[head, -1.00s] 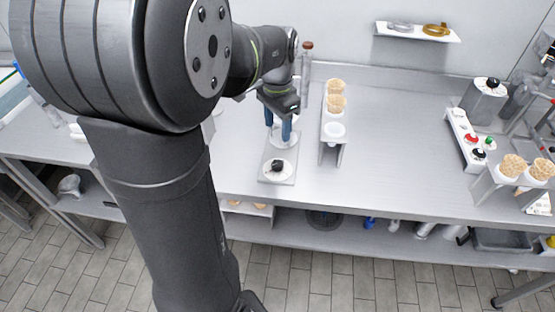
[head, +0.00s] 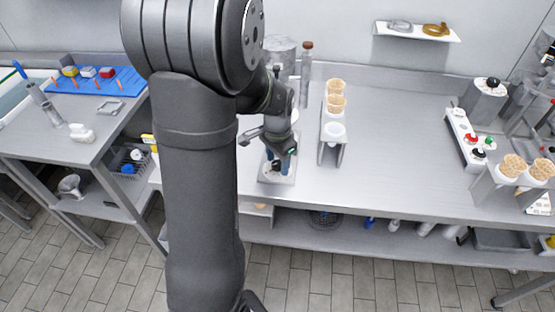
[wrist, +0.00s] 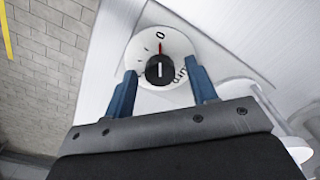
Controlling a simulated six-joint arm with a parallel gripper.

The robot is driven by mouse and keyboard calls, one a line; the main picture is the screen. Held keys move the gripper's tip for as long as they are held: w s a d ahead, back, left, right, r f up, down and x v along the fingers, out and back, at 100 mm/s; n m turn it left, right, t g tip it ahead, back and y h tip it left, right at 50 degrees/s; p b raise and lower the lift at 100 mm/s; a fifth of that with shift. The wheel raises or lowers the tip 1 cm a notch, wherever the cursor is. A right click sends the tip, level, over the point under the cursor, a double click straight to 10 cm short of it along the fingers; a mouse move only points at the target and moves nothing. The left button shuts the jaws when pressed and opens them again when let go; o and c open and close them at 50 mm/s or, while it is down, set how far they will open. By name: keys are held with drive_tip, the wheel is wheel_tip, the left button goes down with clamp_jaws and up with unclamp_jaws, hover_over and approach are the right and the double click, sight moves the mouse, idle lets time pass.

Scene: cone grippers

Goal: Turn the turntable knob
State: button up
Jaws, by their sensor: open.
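The turntable knob (wrist: 160,69) is a small black knob with a white line, on a round white dial marked with a 0 and a red mark. In the wrist view the dial (wrist: 143,47) sits just beyond my gripper (wrist: 162,88). My gripper's two blue fingers are open, one on either side of the knob in the picture; I cannot tell whether they touch it. In the head view my gripper (head: 282,166) points down over the front of the turntable base (head: 267,175) and partly hides the knob.
A cone stand (head: 334,142) with waffle cones is just right of the base. A tall bottle (head: 306,70) and a metal cylinder (head: 280,50) stand behind. A panel with red and black buttons (head: 466,135) is at the right. The counter between stand and panel is clear.

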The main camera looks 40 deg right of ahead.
drive_tip(key=shift+c, duration=0.4)
drive_tip(key=c, duration=0.9)
